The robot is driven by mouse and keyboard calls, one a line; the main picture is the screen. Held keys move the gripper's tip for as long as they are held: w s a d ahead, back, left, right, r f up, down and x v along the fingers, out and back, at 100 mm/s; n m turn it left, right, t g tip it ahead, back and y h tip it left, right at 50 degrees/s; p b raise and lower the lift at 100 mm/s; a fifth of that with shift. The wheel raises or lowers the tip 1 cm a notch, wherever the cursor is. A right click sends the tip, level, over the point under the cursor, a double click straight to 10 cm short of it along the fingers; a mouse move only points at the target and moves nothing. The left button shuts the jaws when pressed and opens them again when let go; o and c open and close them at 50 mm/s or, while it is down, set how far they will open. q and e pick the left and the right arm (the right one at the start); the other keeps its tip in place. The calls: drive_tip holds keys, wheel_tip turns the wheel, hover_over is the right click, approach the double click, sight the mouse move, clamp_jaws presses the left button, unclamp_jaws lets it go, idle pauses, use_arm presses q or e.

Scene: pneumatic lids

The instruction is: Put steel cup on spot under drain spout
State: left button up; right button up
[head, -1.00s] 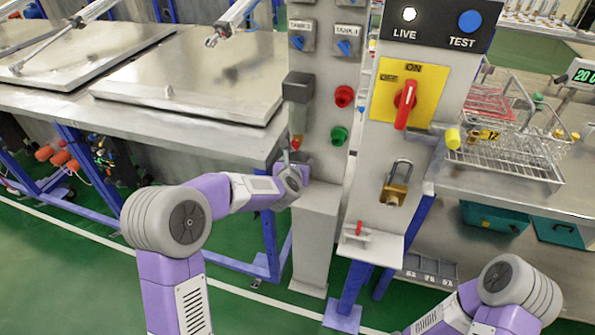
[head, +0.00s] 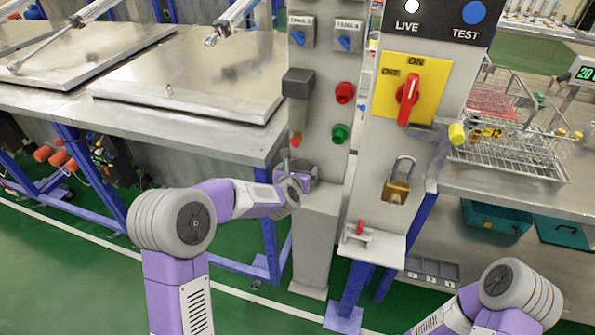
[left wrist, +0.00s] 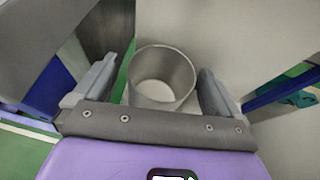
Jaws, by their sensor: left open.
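The steel cup (left wrist: 162,78) shows in the left wrist view as an open-topped, empty-looking metal cylinder. It stands upright on a pale ledge between the two fingers of my left gripper (left wrist: 157,92). In the head view my left gripper (head: 303,180) is at the top of the grey pedestal (head: 315,225), below a tube with a red-orange tip (head: 295,140). A thin spout (head: 287,160) seems to hang there. The cup cannot be told clearly from the gripper in that view. My right gripper is out of view.
The control panel (head: 390,150) with a red switch (head: 407,98) and padlock (head: 397,185) stands right of the pedestal. The tank table (head: 200,130) is to the left. A wire basket (head: 515,150) sits on the right-hand bench. Green floor is open in front.

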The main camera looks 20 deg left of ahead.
use_arm(q)
drive_tip(key=shift+r, duration=0.1)
drive_tip(key=shift+s+r, duration=0.1)
drive_tip(key=shift+r, duration=0.05)
drive_tip(key=p+v, duration=0.1)
drive_tip(key=v, duration=1)
drive_tip(key=shift+s+p, duration=0.3)
drive_tip(key=shift+s, duration=0.1)
drive_tip(key=s+d+f+m+g+h+p, duration=0.2)
drive_tip(key=s+f+m+g, duration=0.15)
drive_tip(key=f+m, duration=0.55)
drive_tip(key=s+d+f+m+g+h+p, duration=0.1)
drive_tip(key=s+d+f+m+g+p, duration=0.15)
drive_tip(key=s+f+m, duration=0.5)
drive_tip(key=s+d+f+m+g+h+p, duration=0.1)
drive_tip(key=s+f+m+g, duration=0.2)
drive_tip(key=s+f+m, duration=0.3)
drive_tip(key=s+d+f+m+g+h+p, duration=0.1)
drive_tip(key=s+f+m+g, duration=0.3)
drive_tip(key=s+m, duration=0.6)
drive_tip(key=shift+d+f+m, duration=0.7)
drive_tip(key=shift+f+m, duration=0.25)
drive_tip(key=shift+f, duration=0.05)
